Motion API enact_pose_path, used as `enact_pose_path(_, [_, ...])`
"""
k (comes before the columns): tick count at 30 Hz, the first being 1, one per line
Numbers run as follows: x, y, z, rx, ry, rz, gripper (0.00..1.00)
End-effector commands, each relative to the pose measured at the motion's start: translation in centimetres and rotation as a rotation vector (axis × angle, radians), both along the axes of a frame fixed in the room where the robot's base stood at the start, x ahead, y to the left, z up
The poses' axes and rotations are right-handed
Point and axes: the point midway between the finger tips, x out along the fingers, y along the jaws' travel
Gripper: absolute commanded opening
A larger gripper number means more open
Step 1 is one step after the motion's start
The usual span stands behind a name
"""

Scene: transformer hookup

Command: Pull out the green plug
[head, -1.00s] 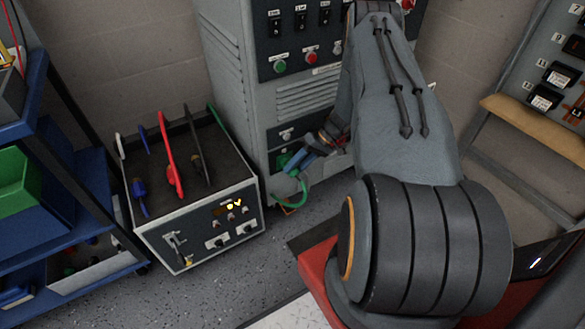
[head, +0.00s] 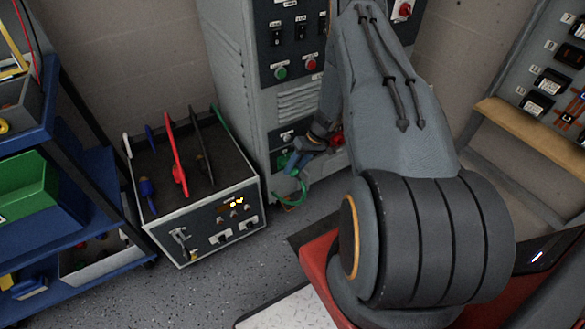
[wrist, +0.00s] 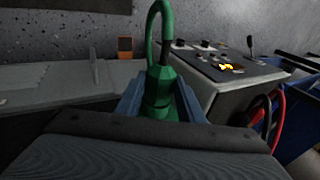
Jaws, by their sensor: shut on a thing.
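The green plug (wrist: 160,88) stands between the two blue fingers of my gripper (wrist: 160,100) in the wrist view, with its green cable looping up from its end. My gripper (head: 296,163) is shut on the plug. In the head view it is low in front of the grey cabinet (head: 225,60), and the green cable (head: 291,207) hangs below it. Green also shows beside the fingers at the cabinet's lower panel. The plug's front end is hidden, so I cannot tell whether it is in or clear of its socket.
A test unit (head: 200,229) with several coloured leads on top stands left of the cabinet. A blue shelf cart (head: 92,165) is at far left. A red connector (head: 337,137) shows on the cabinet beside my arm. Floor is clear in front.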

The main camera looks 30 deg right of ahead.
Motion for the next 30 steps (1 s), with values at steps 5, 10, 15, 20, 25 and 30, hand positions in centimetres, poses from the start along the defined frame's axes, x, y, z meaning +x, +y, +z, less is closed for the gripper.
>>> enact_pose_path(5, [-0.06, 0.16, 0.27, -0.056, -0.002, 0.003, 0.15])
enact_pose_path(10, [0.02, 0.09, 0.2, -0.077, -0.004, 0.0, 0.15])
enact_pose_path(15, [0.06, 0.07, 0.15, -0.078, -0.004, 0.0, 0.15])
enact_pose_path(20, [0.07, 0.08, 0.15, -0.077, -0.004, 0.0, 0.56])
enact_pose_path(25, [0.06, 0.1, 0.14, -0.077, -0.004, 0.0, 0.56])
enact_pose_path(30, [0.03, 0.12, 0.12, -0.077, -0.004, 0.0, 0.45])
